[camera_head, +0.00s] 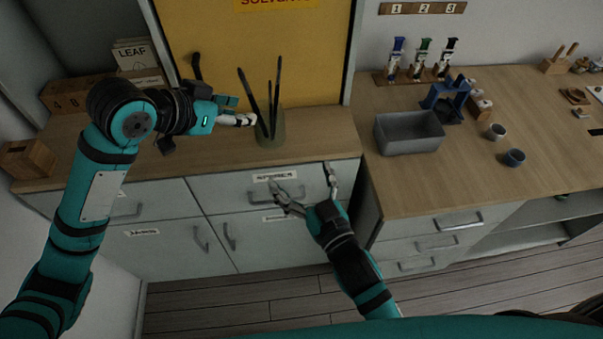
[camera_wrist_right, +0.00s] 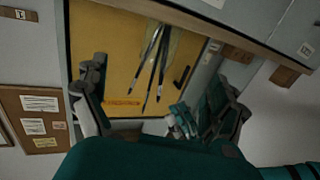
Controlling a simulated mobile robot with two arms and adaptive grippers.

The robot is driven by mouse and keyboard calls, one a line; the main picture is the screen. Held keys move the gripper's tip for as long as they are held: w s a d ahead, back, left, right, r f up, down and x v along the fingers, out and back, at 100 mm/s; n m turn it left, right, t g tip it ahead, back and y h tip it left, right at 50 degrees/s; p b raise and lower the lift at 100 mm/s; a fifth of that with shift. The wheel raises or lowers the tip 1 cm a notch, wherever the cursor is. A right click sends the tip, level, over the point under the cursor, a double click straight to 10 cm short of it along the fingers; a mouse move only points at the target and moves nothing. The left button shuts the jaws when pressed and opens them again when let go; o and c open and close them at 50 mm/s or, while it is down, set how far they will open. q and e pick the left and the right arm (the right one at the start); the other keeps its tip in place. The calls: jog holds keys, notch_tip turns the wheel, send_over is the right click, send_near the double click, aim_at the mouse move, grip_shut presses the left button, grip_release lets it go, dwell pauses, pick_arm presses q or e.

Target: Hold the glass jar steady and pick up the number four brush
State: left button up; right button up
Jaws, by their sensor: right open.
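The glass jar (camera_head: 271,132), dull green, stands upright on the wooden counter in the head view, with several dark brushes (camera_head: 277,90) leaning out of it. My left gripper (camera_head: 247,119) is at the jar's left side, its fingertips at or very near the wall; how far they are apart is unclear. My right gripper (camera_head: 301,175) is open and empty, lower and nearer than the jar, in front of the drawers. In the wrist view the jar (camera_wrist_right: 180,50) and brushes (camera_wrist_right: 152,62) appear between the open right fingers. No number on any brush is readable.
A yellow cabinet panel (camera_head: 250,60) stands behind the jar. Boxes (camera_head: 75,95) are at the left. On the right counter (camera_head: 420,180) are a grey bin (camera_head: 408,132), a blue stand (camera_head: 446,100) and small cups (camera_head: 514,158). The counter right of the jar is clear.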

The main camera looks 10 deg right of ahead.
aim_at(269, 121)
jog(key=x, duration=0.5)
jog(key=r+x, duration=0.1)
jog(key=x, duration=1.1)
jog(key=shift+w+a+r, duration=0.1)
jog(key=shift+w+r, duration=0.1)
jog(key=shift+r, duration=0.05)
jog(key=c, duration=1.4)
